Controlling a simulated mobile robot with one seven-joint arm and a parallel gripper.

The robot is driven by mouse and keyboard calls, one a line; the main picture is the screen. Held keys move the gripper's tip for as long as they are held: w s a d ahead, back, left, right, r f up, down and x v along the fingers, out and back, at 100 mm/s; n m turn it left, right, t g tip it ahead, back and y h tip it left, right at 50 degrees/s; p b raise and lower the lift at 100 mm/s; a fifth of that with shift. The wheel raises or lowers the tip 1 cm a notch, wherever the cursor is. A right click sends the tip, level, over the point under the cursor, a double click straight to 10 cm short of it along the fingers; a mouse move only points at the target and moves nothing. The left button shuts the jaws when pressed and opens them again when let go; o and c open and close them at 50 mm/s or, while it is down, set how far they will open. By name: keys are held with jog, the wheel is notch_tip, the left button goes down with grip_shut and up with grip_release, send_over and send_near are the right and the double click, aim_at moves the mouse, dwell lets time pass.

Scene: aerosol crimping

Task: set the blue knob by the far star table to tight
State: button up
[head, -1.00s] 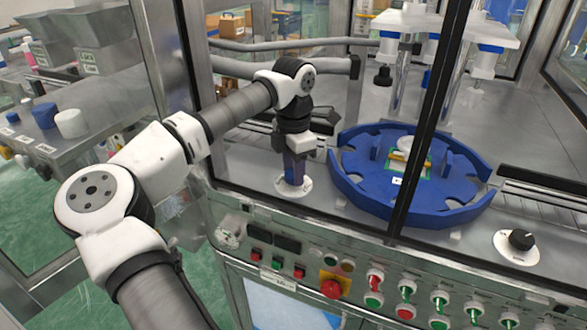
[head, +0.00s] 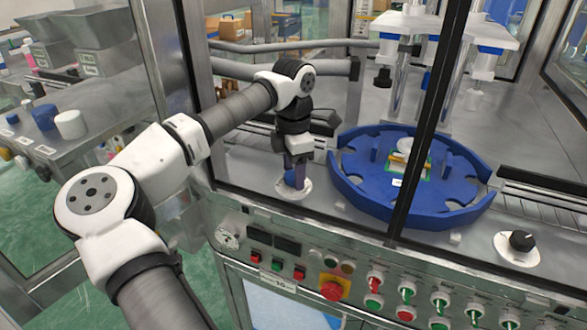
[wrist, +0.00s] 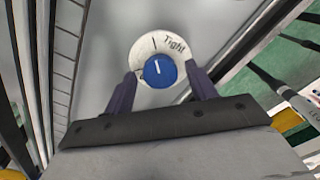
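The blue knob (head: 290,180) sits on a round white dial plate (head: 305,189) on the machine deck, left of the blue star table (head: 365,197). In the wrist view the knob (wrist: 159,72) has a white pointer line. It points up the picture, roughly in line with a dark mark on the plate (wrist: 146,46). The word "Tight" is printed just right of that mark. My gripper (wrist: 160,76) is open. Its two dark purple fingers stand on either side of the knob, with a gap on both sides. In the head view my gripper (head: 294,172) points down over the dial.
A black knob (head: 521,240) on another white dial stands at the right. A dark frame post (head: 432,115) crosses in front of the star table. A panel with several buttons and a red emergency stop (head: 333,288) runs along the front.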

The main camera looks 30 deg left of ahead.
aim_at(293, 175)
dwell(0.3)
notch_tip(293, 175, up, 14)
jog(key=b, duration=0.1)
jog(key=shift+b, duration=0.35)
jog(key=shift+f, duration=0.15)
dwell(0.3)
